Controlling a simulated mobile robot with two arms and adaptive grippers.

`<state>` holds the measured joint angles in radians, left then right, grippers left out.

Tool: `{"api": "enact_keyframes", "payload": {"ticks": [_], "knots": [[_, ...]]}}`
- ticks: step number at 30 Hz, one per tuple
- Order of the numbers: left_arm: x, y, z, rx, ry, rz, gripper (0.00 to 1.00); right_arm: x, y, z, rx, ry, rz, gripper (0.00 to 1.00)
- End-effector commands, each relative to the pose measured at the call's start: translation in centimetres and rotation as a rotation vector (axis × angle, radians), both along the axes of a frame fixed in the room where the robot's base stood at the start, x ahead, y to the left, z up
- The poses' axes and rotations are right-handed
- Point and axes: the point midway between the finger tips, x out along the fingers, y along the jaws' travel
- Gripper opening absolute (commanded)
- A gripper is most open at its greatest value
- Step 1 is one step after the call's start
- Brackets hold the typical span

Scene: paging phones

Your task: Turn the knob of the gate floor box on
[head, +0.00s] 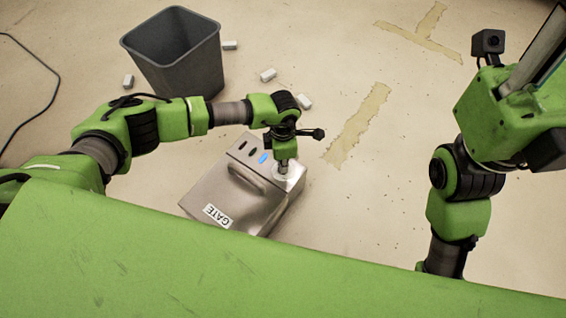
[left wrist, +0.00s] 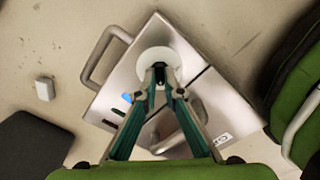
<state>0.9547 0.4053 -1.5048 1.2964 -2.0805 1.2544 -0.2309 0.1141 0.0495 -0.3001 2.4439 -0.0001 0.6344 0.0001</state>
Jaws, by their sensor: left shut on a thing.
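The gate floor box (head: 232,190) is a silver metal box on the floor with a GATE label (head: 217,216). Its top has a handle (head: 247,178), dark slots and one blue mark (head: 263,157). A round white disc (head: 291,174) sits at its corner; in the left wrist view the disc (left wrist: 158,54) surrounds the fingertips. My left gripper (head: 284,165) points down onto it, and the left wrist view shows its fingertips (left wrist: 160,71) closed on the small dark knob, mostly hidden between them. My right gripper (head: 533,50) is only partly in view at the upper right, its fingers unclear.
A dark grey bin (head: 184,65) stands behind my left arm. Several small white blocks (head: 268,75) lie near it. A black cable (head: 48,80) is at the far left. Tan tape strips (head: 359,122) mark the floor. The floor right of the box is clear.

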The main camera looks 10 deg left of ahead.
Motion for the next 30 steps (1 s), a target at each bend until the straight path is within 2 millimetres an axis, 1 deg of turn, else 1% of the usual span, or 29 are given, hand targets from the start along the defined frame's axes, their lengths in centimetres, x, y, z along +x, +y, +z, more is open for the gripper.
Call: {"api": "enact_keyframes", "payload": {"ticks": [1,2,3,4,13,17,20,27,30], "knots": [[0.1,0.0,0.0,0.001,-0.002,-0.002,0.00,0.0,0.0,0.0,0.000,0.000,0.000,0.40],[0.1,0.0,0.0,0.001,-0.002,-0.002,0.13,0.0,0.0,0.0,0.000,0.000,0.000,0.40],[0.1,0.0,0.0,0.001,-0.002,-0.002,0.24,0.0,0.0,0.0,-0.001,0.000,0.000,0.40],[0.1,0.0,0.0,0.001,-0.002,-0.001,0.25,0.0,0.0,0.0,-0.001,0.000,0.000,0.40],[0.0,0.0,0.0,0.000,-0.001,0.000,0.25,0.0,0.2,0.0,-0.013,-0.003,-0.002,0.40],[0.1,0.0,0.8,0.000,-0.002,-0.001,0.25,0.0,0.1,0.0,-0.011,-0.002,-0.002,0.40],[0.1,0.0,2.4,0.000,-0.004,-0.001,0.25,0.0,0.1,0.0,-0.009,-0.002,-0.001,0.40],[0.1,0.0,7.6,0.000,-0.004,-0.002,0.25,0.0,0.1,0.0,-0.007,-0.001,-0.001,0.40],[0.2,0.0,9.4,0.001,-0.004,-0.001,0.25,0.0,0.1,0.0,-0.007,-0.001,-0.001,0.40]]}}
